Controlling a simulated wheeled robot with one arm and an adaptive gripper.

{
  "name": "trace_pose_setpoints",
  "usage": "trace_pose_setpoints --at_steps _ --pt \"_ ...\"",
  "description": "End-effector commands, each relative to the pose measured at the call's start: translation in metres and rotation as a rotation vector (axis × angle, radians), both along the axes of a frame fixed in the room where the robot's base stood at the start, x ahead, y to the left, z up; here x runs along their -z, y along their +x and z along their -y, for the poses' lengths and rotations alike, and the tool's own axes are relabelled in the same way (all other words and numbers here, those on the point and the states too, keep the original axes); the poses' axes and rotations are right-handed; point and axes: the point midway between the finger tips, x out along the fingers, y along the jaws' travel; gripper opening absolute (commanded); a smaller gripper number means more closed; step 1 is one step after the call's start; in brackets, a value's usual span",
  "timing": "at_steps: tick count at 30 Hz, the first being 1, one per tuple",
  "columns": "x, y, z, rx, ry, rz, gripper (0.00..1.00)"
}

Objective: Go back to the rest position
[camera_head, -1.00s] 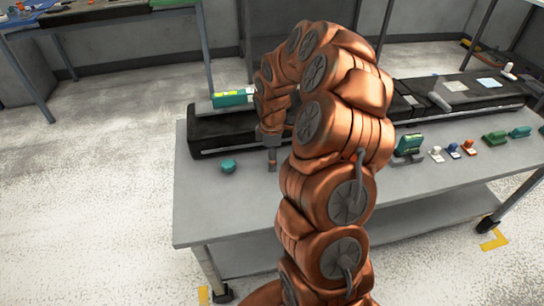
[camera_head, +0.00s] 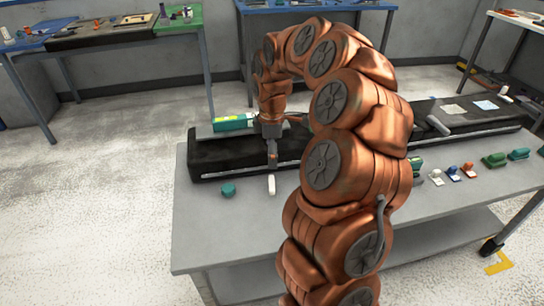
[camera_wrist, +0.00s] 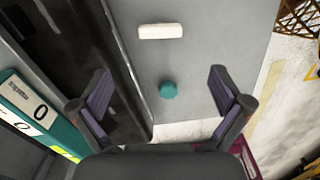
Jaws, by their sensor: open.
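My gripper (camera_head: 272,160) hangs at the end of my copper-coloured arm, above the left part of the grey table (camera_head: 230,245), near the front edge of a long black padded block. In the wrist view my gripper (camera_wrist: 160,98) has its two fingers wide apart, with nothing held between them. A teal round object (camera_head: 228,190) lies on the table to the left of my gripper; it also shows in the wrist view (camera_wrist: 168,90). A small white block (camera_head: 271,185) lies on the table just below my gripper in the head view; it also shows in the wrist view (camera_wrist: 161,31).
The black padded block (camera_head: 220,160) runs along the table's back, with a teal-and-white box (camera_head: 233,122) at its left end. Several small coloured items, including a green one (camera_head: 494,160), stand at the right. Other benches stand behind. The table's front left is clear.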

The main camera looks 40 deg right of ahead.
Motion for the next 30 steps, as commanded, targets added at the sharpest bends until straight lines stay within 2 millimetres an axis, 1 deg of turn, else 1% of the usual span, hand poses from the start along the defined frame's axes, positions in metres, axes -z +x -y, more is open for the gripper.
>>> trace_pose_setpoints --at_steps 15,16,20,23,24,27,29,30 --pt "0.000 0.000 0.000 0.001 0.000 0.000 1.00" --pt "-0.003 -0.001 -0.003 0.003 0.000 0.001 1.00" --pt "-0.025 -0.010 -0.029 0.032 0.008 0.005 1.00" --pt "-0.045 -0.026 -0.058 0.073 0.017 -0.001 1.00" --pt "-0.054 -0.033 -0.070 0.095 0.019 -0.002 1.00" --pt "-0.072 -0.055 -0.099 0.152 0.024 -0.014 1.00" --pt "-0.082 -0.069 -0.113 0.192 0.022 -0.021 1.00" --pt "-0.087 -0.080 -0.123 0.218 0.022 -0.029 1.00"
